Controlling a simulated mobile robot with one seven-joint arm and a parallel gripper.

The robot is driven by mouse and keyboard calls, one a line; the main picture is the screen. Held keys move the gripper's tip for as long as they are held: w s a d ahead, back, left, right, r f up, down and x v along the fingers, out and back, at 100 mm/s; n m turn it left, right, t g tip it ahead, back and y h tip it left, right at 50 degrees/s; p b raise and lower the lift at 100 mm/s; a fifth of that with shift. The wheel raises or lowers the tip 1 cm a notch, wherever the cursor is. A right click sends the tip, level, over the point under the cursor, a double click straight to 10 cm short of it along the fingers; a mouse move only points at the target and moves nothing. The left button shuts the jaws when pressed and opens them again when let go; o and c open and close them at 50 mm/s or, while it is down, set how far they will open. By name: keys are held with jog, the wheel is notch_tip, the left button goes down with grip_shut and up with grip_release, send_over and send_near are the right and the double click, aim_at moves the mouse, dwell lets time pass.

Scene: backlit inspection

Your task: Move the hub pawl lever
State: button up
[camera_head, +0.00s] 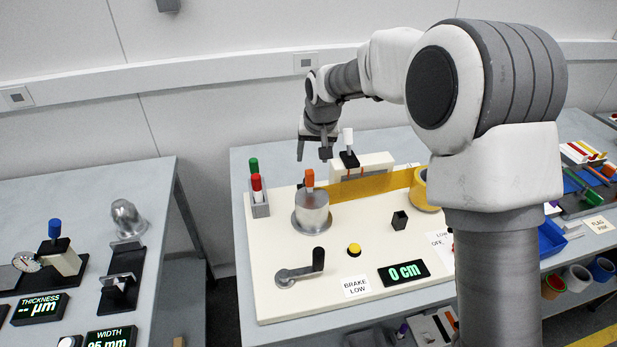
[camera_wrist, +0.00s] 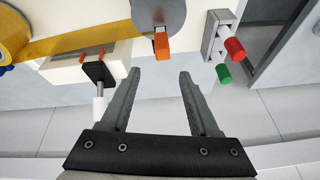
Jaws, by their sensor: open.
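An orange upright lever (camera_head: 309,179) stands on top of the silver hub (camera_head: 312,212) on the cream panel; it looks like the hub pawl lever. In the wrist view the orange lever (camera_wrist: 161,44) lies just beyond the fingertips, roughly in line with the gap between them, against the grey hub disc (camera_wrist: 172,12). My gripper (camera_head: 313,154) is open and empty, above and behind the hub in the head view. In the wrist view both fingers of my gripper (camera_wrist: 159,75) are apart, with nothing between them.
A holder (camera_head: 260,210) with red and green pens stands left of the hub. A white-handled lever (camera_head: 348,148) stands behind it. Yellow tape (camera_head: 365,186) runs right to a roll. A crank (camera_head: 300,270), yellow button (camera_head: 354,250) and "0 cm" display (camera_head: 404,273) are in front.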

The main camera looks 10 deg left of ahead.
jog(key=x, duration=1.2)
jog(key=shift+w+a+f+p, duration=0.1)
jog(key=shift+w+f+p, duration=0.1)
jog(key=shift+f+p, duration=0.2)
jog(key=shift+r, duration=0.1)
grip_shut()
dwell(0.6)
